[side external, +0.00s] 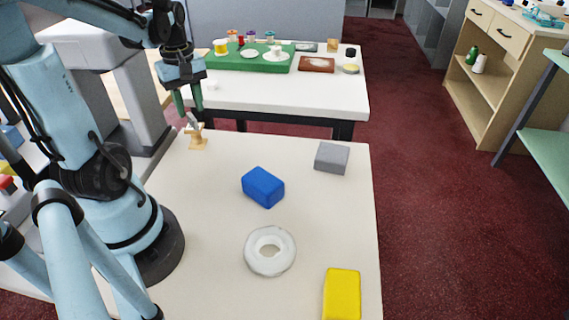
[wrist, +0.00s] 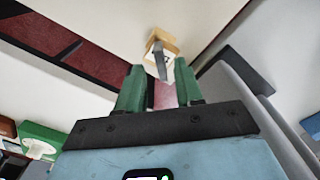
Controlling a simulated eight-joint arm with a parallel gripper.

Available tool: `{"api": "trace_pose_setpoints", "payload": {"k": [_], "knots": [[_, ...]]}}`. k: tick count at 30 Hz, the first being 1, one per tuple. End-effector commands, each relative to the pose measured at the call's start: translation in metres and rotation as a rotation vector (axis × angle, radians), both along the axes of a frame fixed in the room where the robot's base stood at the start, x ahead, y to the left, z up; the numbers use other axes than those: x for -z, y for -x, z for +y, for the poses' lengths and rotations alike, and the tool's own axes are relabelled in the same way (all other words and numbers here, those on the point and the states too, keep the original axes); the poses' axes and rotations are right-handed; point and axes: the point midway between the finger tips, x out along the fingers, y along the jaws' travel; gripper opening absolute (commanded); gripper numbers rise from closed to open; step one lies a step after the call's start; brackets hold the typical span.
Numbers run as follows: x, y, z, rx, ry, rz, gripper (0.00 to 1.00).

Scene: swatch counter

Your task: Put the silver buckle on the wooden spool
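The wooden spool (side external: 197,142) stands at the far left corner of the near white table. The silver buckle (side external: 192,121) is tilted at the top of the spool, seeming to touch it; I cannot tell how firmly it rests. In the wrist view, the buckle (wrist: 160,63) overlaps the spool (wrist: 164,40) beyond my fingertips. My gripper (side external: 189,108) is just above the buckle, pointing down. Its green fingers are apart, with a gap between them in the wrist view (wrist: 159,72), and nothing appears pinched.
A blue block (side external: 263,187), a grey block (side external: 332,158), a white ring (side external: 269,250) and a yellow block (side external: 342,294) lie on the near table. Behind it, another white table holds a green tray (side external: 225,62) with several small items. The near table's middle left is clear.

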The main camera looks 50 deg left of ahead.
Motion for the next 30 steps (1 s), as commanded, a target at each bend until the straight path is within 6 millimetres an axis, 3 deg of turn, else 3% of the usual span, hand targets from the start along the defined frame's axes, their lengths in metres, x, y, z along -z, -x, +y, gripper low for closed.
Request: {"api": "trace_pose_setpoints", "payload": {"k": [15, 23, 26, 30], "knots": [[-0.077, 0.0, 0.0, 0.0, 0.0, 0.0, 0.36], [-0.093, -0.001, -0.003, 0.015, -0.004, -0.004, 0.36], [-0.091, -0.011, -0.016, 0.114, -0.03, -0.03, 0.36], [-0.078, -0.037, -0.06, 0.441, -0.119, -0.121, 0.36]]}}
